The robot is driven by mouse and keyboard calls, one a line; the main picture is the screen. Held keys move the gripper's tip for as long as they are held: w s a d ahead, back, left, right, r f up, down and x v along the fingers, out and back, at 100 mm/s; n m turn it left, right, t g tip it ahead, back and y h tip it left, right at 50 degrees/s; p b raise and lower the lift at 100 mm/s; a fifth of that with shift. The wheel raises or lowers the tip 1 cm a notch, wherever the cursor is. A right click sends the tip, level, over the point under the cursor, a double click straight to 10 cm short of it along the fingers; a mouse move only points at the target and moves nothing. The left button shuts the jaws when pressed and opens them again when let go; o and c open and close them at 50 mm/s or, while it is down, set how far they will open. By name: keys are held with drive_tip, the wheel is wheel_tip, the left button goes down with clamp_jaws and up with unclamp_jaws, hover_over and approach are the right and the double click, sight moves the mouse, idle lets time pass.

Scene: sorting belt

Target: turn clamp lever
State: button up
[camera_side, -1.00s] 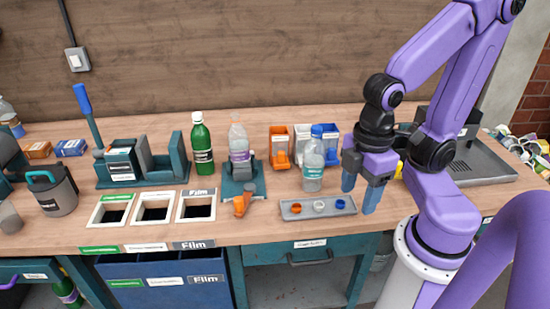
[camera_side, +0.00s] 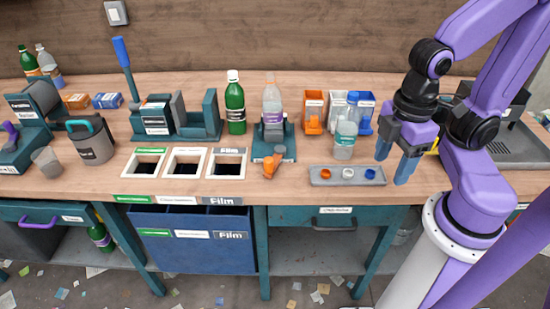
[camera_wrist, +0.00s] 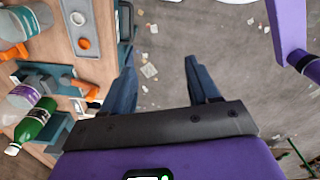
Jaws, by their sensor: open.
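The clamp (camera_side: 272,138) is a teal fixture on the bench with a clear, purple-labelled bottle (camera_side: 271,97) standing in it. Its orange lever (camera_side: 273,163) sticks out at the front, toward the bench edge. In the wrist view the lever (camera_wrist: 84,86) shows at the left, outside the fingers. My gripper (camera_side: 395,162) is open and empty, pointing down to the right of the lever, just beyond the right end of the cap tray. The wrist view shows only floor between the fingers (camera_wrist: 160,68).
The grey tray (camera_side: 334,181) with caps lies between lever and gripper. A teal-labelled bottle (camera_side: 345,140) stands behind it. A green bottle (camera_side: 235,105) stands left of the clamp. Framed openings (camera_side: 188,151) lie farther left.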

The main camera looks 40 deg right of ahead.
idle(0.3)
drive_tip(key=shift+c, duration=0.4)
drive_tip(key=m, duration=0.9)
hover_over(269, 159)
wheel_tip(269, 159, down, 2)
wheel_tip(269, 159, down, 17)
drive_tip(key=shift+a+f, duration=0.1)
clamp_jaws()
